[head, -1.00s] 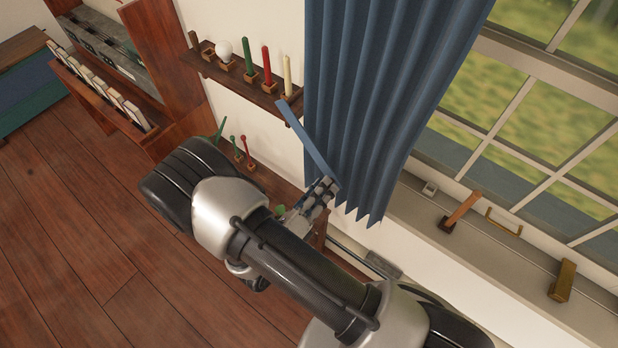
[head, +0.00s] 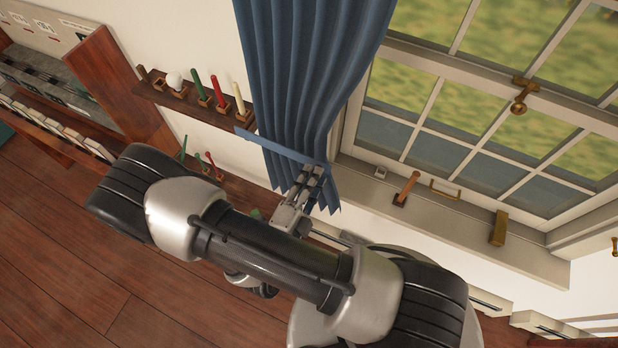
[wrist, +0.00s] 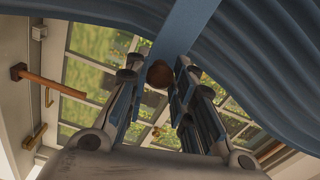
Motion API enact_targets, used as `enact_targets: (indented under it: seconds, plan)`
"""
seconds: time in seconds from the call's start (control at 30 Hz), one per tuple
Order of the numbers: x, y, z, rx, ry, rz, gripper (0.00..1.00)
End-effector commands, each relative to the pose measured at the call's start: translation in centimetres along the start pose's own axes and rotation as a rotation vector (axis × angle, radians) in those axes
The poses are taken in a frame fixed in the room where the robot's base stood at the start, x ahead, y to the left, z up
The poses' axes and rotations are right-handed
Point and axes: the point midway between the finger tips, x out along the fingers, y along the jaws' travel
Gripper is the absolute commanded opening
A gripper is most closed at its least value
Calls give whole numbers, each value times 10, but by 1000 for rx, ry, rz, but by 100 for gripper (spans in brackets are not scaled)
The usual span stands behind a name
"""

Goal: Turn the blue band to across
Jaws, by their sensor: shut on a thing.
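The blue band (head: 268,144) is a flat strip in front of the blue curtain (head: 295,70). In the head view it slopes gently from upper left to lower right, its left end sticking out past the curtain's edge. My gripper (head: 312,173) is at its right end, low on the curtain. In the wrist view the band (wrist: 187,25) comes down from the top to between my fingers (wrist: 158,88), where a round brown knob (wrist: 160,74) shows. The gripper is shut at the band's end; the exact contact with band or knob is partly hidden.
The window sill (head: 450,215) at right carries a wooden-handled lever (head: 407,188), a brass handle (head: 445,189) and a brass block (head: 499,228). A lower shelf is partly behind my arm.

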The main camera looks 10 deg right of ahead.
Motion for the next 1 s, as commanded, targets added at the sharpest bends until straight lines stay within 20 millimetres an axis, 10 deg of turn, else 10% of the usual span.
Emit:
enact_targets:
  seconds: [0.67, 0.7, 1.0]
  plan:
    - [0, -15, -3, -63, 0, -6, 0]
    - [0, -16, -3, -63, 0, -7, 24]
    - [0, -15, -3, -62, 0, -4, 44]
